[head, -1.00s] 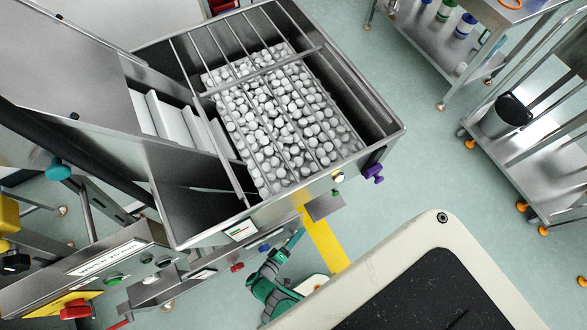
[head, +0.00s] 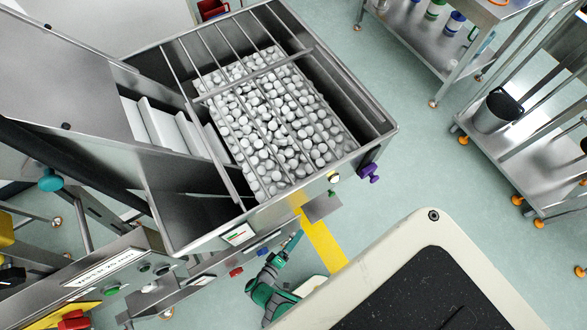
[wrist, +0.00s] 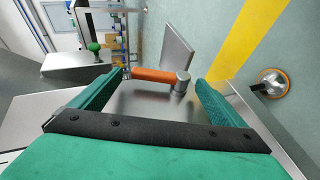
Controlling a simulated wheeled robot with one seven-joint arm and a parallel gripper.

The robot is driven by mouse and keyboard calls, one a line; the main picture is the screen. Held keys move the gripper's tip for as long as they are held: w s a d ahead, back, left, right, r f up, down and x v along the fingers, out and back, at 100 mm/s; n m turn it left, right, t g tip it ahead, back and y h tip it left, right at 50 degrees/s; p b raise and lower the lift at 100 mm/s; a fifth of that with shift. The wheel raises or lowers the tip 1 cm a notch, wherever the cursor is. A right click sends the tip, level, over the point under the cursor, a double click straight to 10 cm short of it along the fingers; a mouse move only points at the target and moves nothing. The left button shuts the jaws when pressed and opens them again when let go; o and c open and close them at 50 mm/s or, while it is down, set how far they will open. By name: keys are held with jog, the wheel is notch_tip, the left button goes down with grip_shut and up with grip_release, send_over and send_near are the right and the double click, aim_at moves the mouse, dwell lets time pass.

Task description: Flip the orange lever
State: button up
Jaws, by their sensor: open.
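My gripper (wrist: 159,82) has green fingers spread apart, one on each side of the lever. The lever lies between the fingertips with a gap on the right; its left end is close to the left fingertip, and I cannot tell whether they touch. In the head view my green gripper (head: 291,246) is low beside the front of the cap machine (head: 385,130). The orange lever is hidden in the head view.
The machine's hopper holds many white caps (head: 270,125). A purple knob (head: 370,172) and a green knob (wrist: 94,47) stick out of the machine. Steel carts (head: 540,160) stand at the right. Yellow floor tape (head: 322,243) runs beside my gripper, with open floor beyond.

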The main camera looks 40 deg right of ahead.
jog(key=v, duration=1)
jog(key=shift+a, duration=0.25)
jog(key=shift+c, duration=0.7)
